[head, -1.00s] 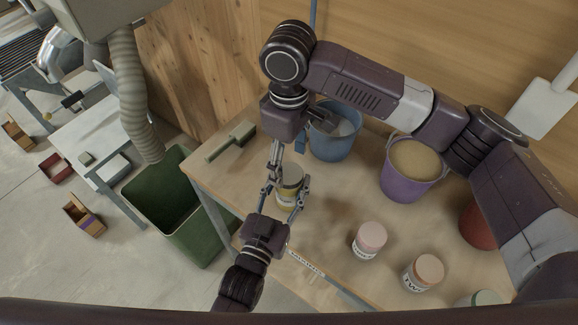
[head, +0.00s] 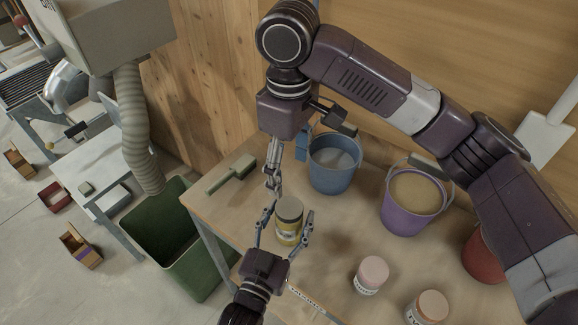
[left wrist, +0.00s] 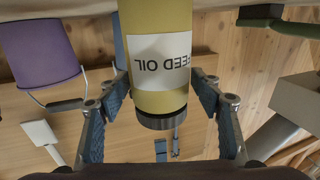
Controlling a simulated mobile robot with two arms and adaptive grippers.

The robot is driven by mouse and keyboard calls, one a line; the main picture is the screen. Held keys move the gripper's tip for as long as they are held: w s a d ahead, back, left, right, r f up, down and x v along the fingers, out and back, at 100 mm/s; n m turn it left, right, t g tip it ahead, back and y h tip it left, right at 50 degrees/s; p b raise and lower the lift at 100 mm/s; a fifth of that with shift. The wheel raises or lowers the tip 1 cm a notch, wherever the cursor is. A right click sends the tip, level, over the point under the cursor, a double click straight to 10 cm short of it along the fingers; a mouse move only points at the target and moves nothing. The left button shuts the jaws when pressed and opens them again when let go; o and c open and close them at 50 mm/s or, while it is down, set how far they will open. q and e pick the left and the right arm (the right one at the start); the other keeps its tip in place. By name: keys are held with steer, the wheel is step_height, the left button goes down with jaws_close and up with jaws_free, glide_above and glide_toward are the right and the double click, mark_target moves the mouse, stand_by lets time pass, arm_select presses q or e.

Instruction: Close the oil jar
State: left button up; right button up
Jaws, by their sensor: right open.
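The oil jar (head: 289,228), a yellow jar labelled FEED OIL, stands upright on the table, and it also shows upside down in the left wrist view (left wrist: 155,80). A grey lid (left wrist: 163,120) sits on its mouth; I cannot tell how tight it is. My left gripper (head: 287,215) is open, with its fingers on either side of the jar and a gap beside it. In the left wrist view its fingers (left wrist: 162,95) flank the jar near the lid. My right gripper (head: 274,188) is open and empty, pointing down just above and left of the lid.
A blue bucket (head: 333,177) and a purple bucket (head: 408,214) stand behind and right of the jar. Pink-lidded jars (head: 371,275) stand nearer right. A wooden wall is behind.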

arm_select(q)
steer(key=shift+o, duration=0.2)
steer(key=shift+s, duration=0.1)
steer(key=v, duration=1.2)
